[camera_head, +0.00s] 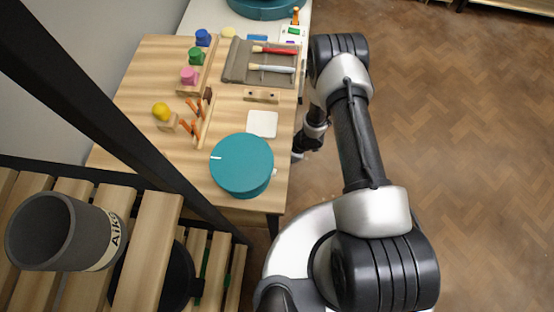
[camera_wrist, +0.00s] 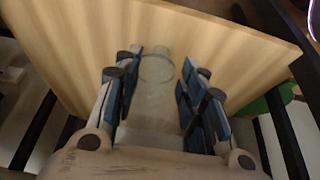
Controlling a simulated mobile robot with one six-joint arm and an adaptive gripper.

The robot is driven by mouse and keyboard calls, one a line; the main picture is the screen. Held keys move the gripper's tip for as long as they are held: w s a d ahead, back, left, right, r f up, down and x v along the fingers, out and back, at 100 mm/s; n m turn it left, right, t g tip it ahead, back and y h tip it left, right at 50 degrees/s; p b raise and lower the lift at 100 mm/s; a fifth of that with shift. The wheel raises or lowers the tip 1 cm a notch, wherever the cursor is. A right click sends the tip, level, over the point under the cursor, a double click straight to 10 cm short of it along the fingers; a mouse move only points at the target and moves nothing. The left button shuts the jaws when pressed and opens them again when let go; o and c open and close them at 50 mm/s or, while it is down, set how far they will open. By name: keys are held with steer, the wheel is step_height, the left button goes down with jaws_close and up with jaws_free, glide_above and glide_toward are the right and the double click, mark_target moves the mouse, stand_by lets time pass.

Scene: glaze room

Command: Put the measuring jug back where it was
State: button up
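In the wrist view a clear, see-through vessel (camera_wrist: 157,72), which looks like the measuring jug, lies between the blue-padded fingers of my gripper (camera_wrist: 158,92). Its round outline shows near the fingertips, and its faint body runs back toward the palm. The pads sit close on both sides of it, and my gripper looks shut on it. Its markings and handle cannot be made out. A pale wooden board (camera_wrist: 225,50) lies beyond the fingertips; whether the jug touches it is unclear. In the head view my gripper (camera_head: 298,154) is dark and partly hidden beside the table's right edge.
The wooden table (camera_head: 140,85) holds a teal round lid-like object (camera_head: 241,164), a white tile (camera_head: 262,123), a grey tool mat (camera_head: 236,66) and coloured pots. A slatted rack (camera_head: 147,245) with a grey container (camera_head: 45,232) stands at front left. Open floor (camera_head: 460,140) lies right.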

steer(key=w+d+r+m+t+h+p, duration=0.1)
steer(key=w+d+r, duration=0.25)
steer(key=r, duration=0.55)
steer(key=w+d+r+m+t+h+p, duration=0.1)
steer(key=w+d+r, duration=0.25)
steer(key=r, duration=0.45)
steer(key=w+d+r+m+t+h+p, duration=0.1)
steer(key=w+d+r+h, duration=0.2)
steer(key=r, duration=0.6)
steer(key=s+d+r+m+t+h, duration=0.1)
steer(key=d+r+m, duration=0.2)
steer(key=r, duration=0.6)
steer(key=d+r+m+t, duration=0.15)
steer(key=d+r, duration=0.25)
steer(key=r, duration=0.4)
steer(key=s+d+r+m+g+h, duration=0.1)
steer(key=s+r+m, duration=0.4)
steer(key=s+r, duration=0.6)
steer(key=s+a+r+m+y, duration=0.1)
steer(key=s+a+r+m, duration=0.1)
steer(key=s, duration=0.6)
steer(key=s+a+r+m+y, duration=0.1)
steer(key=s+a+r+m, duration=0.1)
steer(key=s, duration=0.6)
step_height(320, 180, up, 2)
steer(key=shift+s+a+r, duration=0.1)
steer(key=shift+s+a, duration=0.05)
steer(key=shift+a, duration=0.55)
steer(key=shift+g, duration=0.25)
steer(key=shift+c, duration=0.6)
